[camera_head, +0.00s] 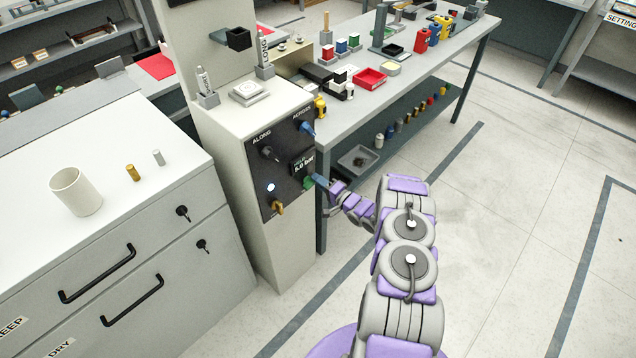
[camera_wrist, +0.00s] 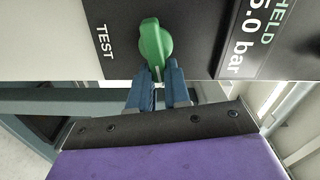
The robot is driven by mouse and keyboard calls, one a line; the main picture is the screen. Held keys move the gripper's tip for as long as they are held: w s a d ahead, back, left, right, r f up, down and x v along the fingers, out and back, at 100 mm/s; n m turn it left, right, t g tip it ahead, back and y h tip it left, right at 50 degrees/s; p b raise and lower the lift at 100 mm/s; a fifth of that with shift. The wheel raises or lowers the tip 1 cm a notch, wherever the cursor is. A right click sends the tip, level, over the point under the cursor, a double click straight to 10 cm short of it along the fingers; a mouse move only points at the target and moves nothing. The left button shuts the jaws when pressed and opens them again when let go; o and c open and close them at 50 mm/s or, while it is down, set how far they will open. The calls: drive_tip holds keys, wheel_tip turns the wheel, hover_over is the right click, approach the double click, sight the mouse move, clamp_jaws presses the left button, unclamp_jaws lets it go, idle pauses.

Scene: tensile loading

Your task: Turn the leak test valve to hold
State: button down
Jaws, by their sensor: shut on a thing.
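The valve is a green knob (camera_wrist: 154,45) on the dark panel, with the word TEST to its left in the wrist view and a display reading HELD and 5.0 bar (camera_wrist: 250,40) to its right. My gripper (camera_wrist: 157,82) has its two blue fingers closed around the knob's narrow lower end. In the head view, my gripper (camera_head: 320,181) reaches the lower right of the panel, and a bit of the green knob (camera_head: 308,183) shows beside the blue fingertip. The fingers hide part of the knob's narrow end.
The panel (camera_head: 287,190) also carries a black ALONG knob (camera_head: 270,153), a blue ACROSS knob (camera_head: 307,127), a lit white lamp (camera_head: 270,187) and an orange knob (camera_head: 278,208). A long workbench (camera_head: 410,85) stands behind to the right. Open floor (camera_head: 500,200) lies right of my arm.

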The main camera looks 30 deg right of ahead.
drive_tip(key=shift+d+f+m, duration=0.2)
drive_tip(key=shift+f+m, duration=0.15)
drive_tip(key=shift+m, duration=0.75)
drive_tip(key=c, duration=1.1)
unclamp_jaws()
drive_tip(key=shift+d+f, duration=0.1)
drive_tip(key=shift+d, duration=0.05)
drive_tip(key=shift+s, duration=0.3)
drive_tip(key=p+v, duration=0.2)
drive_tip(key=v, duration=1.4)
drive_tip(key=shift+s+d, duration=0.2)
drive_tip(key=shift+s, duration=0.15)
